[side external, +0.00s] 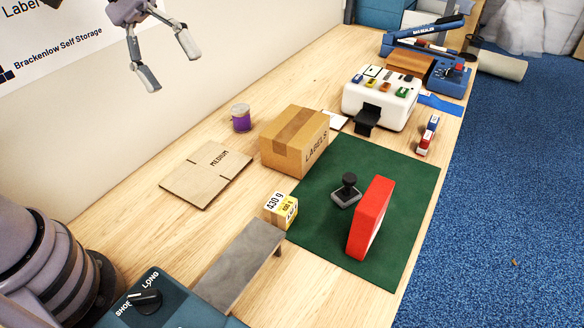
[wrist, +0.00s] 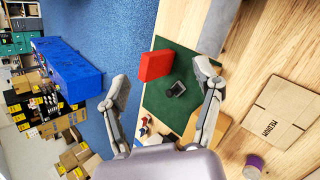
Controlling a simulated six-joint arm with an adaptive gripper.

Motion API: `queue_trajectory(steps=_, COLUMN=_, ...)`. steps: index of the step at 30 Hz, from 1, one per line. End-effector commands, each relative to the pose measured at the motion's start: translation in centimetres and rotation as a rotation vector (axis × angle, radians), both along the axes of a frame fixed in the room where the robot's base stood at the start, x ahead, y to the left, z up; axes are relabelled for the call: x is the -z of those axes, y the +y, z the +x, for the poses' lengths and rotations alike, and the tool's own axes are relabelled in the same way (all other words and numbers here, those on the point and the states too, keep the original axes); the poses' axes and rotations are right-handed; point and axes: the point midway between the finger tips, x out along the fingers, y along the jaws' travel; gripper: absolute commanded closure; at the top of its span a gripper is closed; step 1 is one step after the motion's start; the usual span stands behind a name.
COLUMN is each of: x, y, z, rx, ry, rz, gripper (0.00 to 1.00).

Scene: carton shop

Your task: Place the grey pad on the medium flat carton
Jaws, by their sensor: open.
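The medium flat carton (side external: 200,180) lies flat on the bench, marked MEDIUM, with nothing on it; it also shows at the right of the wrist view (wrist: 290,105). A small dark-grey block with a black knob (side external: 347,190) stands on the green mat; in the wrist view it (wrist: 175,89) is between my fingers. A long grey slab on legs (side external: 240,262) stands at the front, also in the wrist view (wrist: 217,25). I cannot tell which of these two is the grey pad. My gripper (side external: 169,64) is open and empty, high above the bench near the wall.
The green mat (side external: 400,215) also bears an upright red block (side external: 370,218). A closed brown box (side external: 294,142) stands between carton and mat. A yellow-and-white box (side external: 280,210), a purple pot (side external: 241,118) and a white machine (side external: 381,98) stand nearby.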

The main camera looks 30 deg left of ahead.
Motion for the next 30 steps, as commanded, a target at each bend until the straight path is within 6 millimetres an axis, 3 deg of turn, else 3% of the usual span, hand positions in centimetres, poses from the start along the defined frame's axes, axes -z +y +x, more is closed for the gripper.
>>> queue_trajectory(steps=3, x=2.2, y=-3.7, z=4.4, rx=-0.104, ry=0.208, rz=-0.185, gripper=0.34)
queue_trajectory(steps=8, x=6.2, y=-7.7, z=10.6, rx=-0.282, ry=0.455, rz=-0.424, gripper=0.34)
queue_trajectory(steps=15, x=16.4, y=-10.6, z=18.7, rx=-0.607, ry=0.74, rz=-0.725, gripper=0.34)
queue_trajectory(steps=21, x=23.6, y=-10.5, z=21.7, rx=-0.811, ry=0.837, rz=-0.864, gripper=0.34)
queue_trajectory(steps=30, x=28.5, y=-10.2, z=22.3, rx=-0.875, ry=0.858, rz=-0.901, gripper=0.34)
